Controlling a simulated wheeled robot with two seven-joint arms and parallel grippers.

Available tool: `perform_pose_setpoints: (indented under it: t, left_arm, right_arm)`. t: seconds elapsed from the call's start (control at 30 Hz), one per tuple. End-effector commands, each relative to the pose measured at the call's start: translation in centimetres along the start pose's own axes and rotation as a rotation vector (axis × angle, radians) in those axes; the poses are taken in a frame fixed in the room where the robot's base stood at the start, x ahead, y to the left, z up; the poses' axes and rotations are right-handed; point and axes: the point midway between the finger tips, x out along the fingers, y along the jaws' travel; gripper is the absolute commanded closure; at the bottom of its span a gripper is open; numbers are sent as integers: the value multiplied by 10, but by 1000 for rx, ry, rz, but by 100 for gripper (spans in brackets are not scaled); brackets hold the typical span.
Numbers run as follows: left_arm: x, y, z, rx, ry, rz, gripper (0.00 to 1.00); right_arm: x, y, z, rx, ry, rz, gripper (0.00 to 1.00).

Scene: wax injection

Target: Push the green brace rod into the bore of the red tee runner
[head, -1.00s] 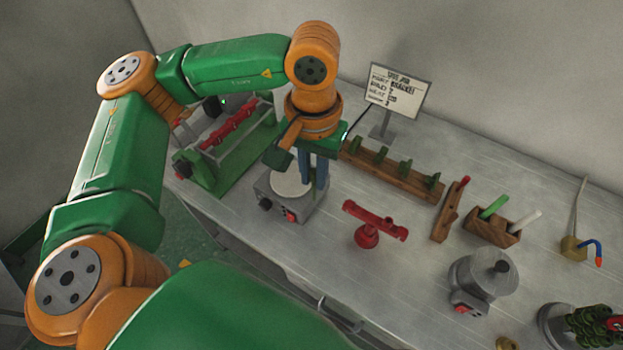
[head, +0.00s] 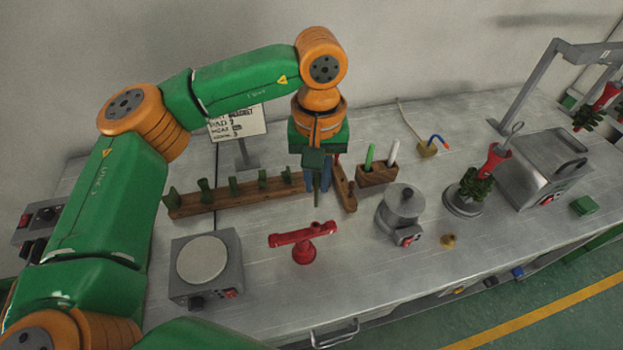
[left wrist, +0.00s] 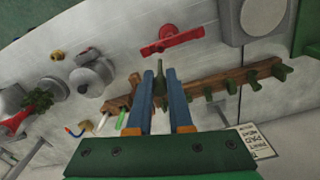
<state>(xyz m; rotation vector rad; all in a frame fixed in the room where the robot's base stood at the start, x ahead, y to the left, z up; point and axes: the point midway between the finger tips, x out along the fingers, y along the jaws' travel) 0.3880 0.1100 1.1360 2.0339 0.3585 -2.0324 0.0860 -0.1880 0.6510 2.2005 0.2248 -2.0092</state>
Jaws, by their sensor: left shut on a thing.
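The red tee runner (head: 303,235) lies across the top of a red stand on the bench, in front of my left gripper. It also shows at the top of the left wrist view (left wrist: 173,41). My left gripper (head: 318,184) is above the bench near the right end of the wooden rack. Its blue fingers (left wrist: 161,98) are shut on the dark green brace rod (left wrist: 160,73), whose slim end (head: 316,196) points down, apart from the runner. The runner's bore cannot be made out. My right gripper is not in view.
A hot plate (head: 203,262) stands left of the runner, a grey pot (head: 402,210) right of it. Behind are the wooden rack (head: 225,203) with several green pieces and a block (head: 376,176) holding green and white sticks. Bench around the runner is clear.

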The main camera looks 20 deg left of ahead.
Motion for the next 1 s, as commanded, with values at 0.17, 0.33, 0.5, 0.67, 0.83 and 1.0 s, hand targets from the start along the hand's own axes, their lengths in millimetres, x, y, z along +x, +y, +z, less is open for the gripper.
perform_pose_setpoints:
  t: [0.17,0.33,0.5,0.67,0.83,1.0]
  left_arm:
    - [2,0,1,1,0,0,100]
    - [15,0,1,1,0,-1,100]
    - [38,0,1,1,-1,0,100]
    - [56,0,1,1,0,0,100]
    - [59,0,1,1,0,0,100]
    - [58,0,1,1,0,0,100]
  right_arm:
    - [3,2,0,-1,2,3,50]
    - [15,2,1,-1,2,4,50]
    - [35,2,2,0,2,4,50]
    - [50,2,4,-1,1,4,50]
    - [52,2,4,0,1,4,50]
    - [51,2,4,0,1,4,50]
